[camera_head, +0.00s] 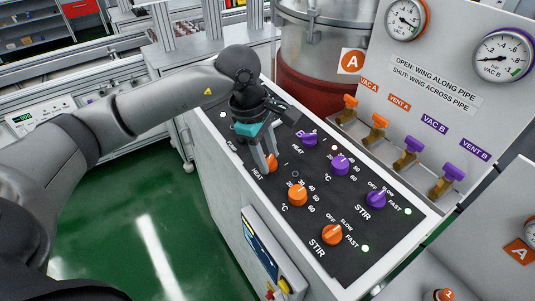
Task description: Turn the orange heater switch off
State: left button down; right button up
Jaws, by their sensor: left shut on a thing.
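The orange heater switch (272,162) is on the black control panel (330,262), beside a HEAT label. My left gripper (267,168) comes down from above with its fingers around this knob and is shut on it. The fingers hide part of the knob, so I cannot tell exactly which way it points. A purple HEAT knob (308,138) is further back on the panel, apart from the fingers. My right gripper is not in view.
Close by are an orange temperature knob (298,195), an orange STIR knob (332,234), a purple temperature knob (340,164) and a purple STIR knob (376,198). Orange (350,102) and purple (413,145) valve handles stand behind. The green floor (150,215) is clear at left.

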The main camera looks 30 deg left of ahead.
pick_arm(q)
jog(key=shift+c, duration=2.1)
grip_release()
jog(key=shift+r, duration=0.15)
jog(key=v, duration=1.5)
jog(key=shift+b, duration=0.45)
jog(key=shift+a, duration=0.15)
